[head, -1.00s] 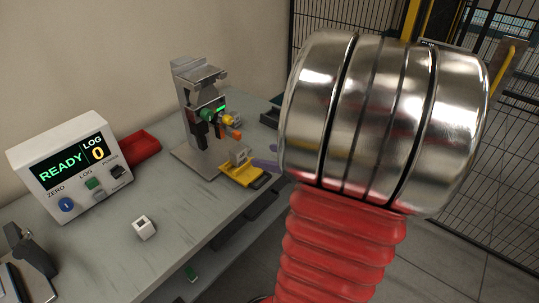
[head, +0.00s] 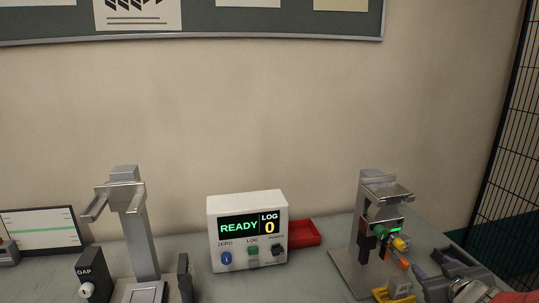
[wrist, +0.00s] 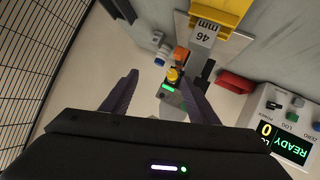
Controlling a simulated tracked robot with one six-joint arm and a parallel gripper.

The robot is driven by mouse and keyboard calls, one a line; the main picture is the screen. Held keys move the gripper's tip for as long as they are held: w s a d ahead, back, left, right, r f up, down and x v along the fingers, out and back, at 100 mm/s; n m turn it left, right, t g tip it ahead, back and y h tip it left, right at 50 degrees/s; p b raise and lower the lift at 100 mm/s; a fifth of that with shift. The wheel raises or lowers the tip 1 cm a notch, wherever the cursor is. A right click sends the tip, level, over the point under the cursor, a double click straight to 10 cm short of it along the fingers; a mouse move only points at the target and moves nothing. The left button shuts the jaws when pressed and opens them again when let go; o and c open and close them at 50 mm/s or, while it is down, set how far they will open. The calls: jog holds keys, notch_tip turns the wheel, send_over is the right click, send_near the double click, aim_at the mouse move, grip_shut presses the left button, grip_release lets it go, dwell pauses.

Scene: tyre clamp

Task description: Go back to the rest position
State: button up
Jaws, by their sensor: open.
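My gripper (wrist: 158,98) shows two dark purple fingers spread apart in the wrist view, with nothing held. Past the fingers is a metal clamp stand with a yellow knob (wrist: 173,75), an orange part (wrist: 181,54) and a small green display. In the head view, the gripper (head: 437,264) is partly visible at the lower right, just right of the clamp stand (head: 383,190). I cannot tell how close the fingers are to the stand. A grey block marked 46 mm (wrist: 204,34) sits by a yellow holder (wrist: 228,10).
A white console (head: 247,206) reads READY and LOG 0, with a red tray (head: 304,233) behind it. Another metal stand (head: 138,240) and a screen (head: 40,230) are at the left. A mesh fence (head: 507,150) stands at right.

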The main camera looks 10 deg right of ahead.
jog(key=s+a+g+y, duration=0.1)
jog(key=s+a+g, duration=0.1)
jog(key=a, duration=0.9)
jog(key=s+a+g+y, duration=0.2)
jog(key=s+a, duration=0.3)
jog(key=a, duration=0.6)
jog(key=s+a+g+y, duration=0.2)
jog(key=s+a, duration=0.2)
jog(key=a, duration=0.7)
jog(key=shift+s+a+r+n, duration=0.2)
jog(key=shift+s+n, duration=0.05)
jog(key=shift+n, duration=0.05)
